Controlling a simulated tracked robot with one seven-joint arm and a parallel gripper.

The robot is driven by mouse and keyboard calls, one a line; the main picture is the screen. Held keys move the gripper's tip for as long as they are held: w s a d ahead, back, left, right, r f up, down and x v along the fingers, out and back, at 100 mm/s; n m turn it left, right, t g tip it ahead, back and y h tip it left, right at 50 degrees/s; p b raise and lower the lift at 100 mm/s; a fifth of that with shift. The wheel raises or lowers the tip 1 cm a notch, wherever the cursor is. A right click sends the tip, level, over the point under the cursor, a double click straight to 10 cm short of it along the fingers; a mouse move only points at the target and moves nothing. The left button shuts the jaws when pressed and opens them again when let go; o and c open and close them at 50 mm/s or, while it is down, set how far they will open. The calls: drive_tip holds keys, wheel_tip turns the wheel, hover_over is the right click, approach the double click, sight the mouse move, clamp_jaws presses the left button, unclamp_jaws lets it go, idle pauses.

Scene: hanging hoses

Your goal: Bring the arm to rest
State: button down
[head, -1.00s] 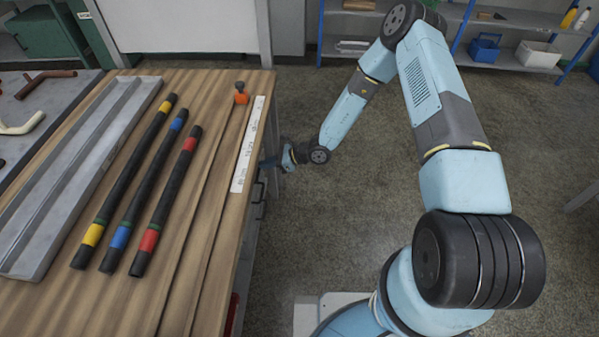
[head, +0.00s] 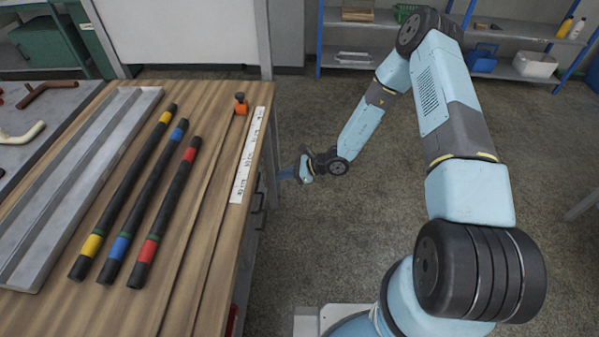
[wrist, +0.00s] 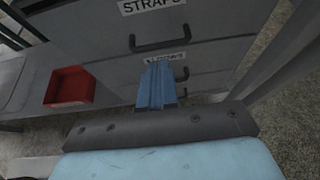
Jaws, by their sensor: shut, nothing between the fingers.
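My arm (head: 440,90) is folded, with its elbow high and its forearm slanting down to the left beside the wooden bench (head: 225,215). My gripper (head: 284,174) is low, just off the bench's right side and below its top. In the wrist view my gripper (wrist: 157,72) shows as two blue fingers pressed together, empty. It points toward grey drawers (wrist: 200,60), one labelled STRAPS. In the head view the fingertips are small and close to the bench edge; I cannot tell whether they touch anything.
Three black hoses with yellow (head: 92,244), blue (head: 121,246) and red (head: 149,250) bands lie on the bench. A grey tray (head: 25,270) lies left of them. A red bin (wrist: 70,88) sits left of the drawers. Open floor (head: 365,230) lies right of the bench.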

drive_tip(key=s+d+r+n+h, duration=0.1)
drive_tip(key=d+r+n, duration=0.3)
drive_tip(key=r, duration=0.7)
drive_tip(key=s+d+r+n+g+h, duration=0.15)
drive_tip(key=d+r+n, duration=0.25)
drive_tip(key=r, duration=0.7)
drive_tip(key=d+r+n+h, duration=0.2)
drive_tip(key=d+r+n, duration=0.15)
drive_tip(key=r, duration=0.75)
drive_tip(key=s+d+r+n+t+h, duration=0.6)
drive_tip(key=s+d+r+n+h, duration=0.1)
drive_tip(key=s+d+r, duration=1.3)
drive_tip(key=s+r+h, duration=0.1)
drive_tip(key=s+r, duration=0.2)
drive_tip(key=shift+s+r+t, duration=0.15)
drive_tip(key=shift+s+t, duration=0.2)
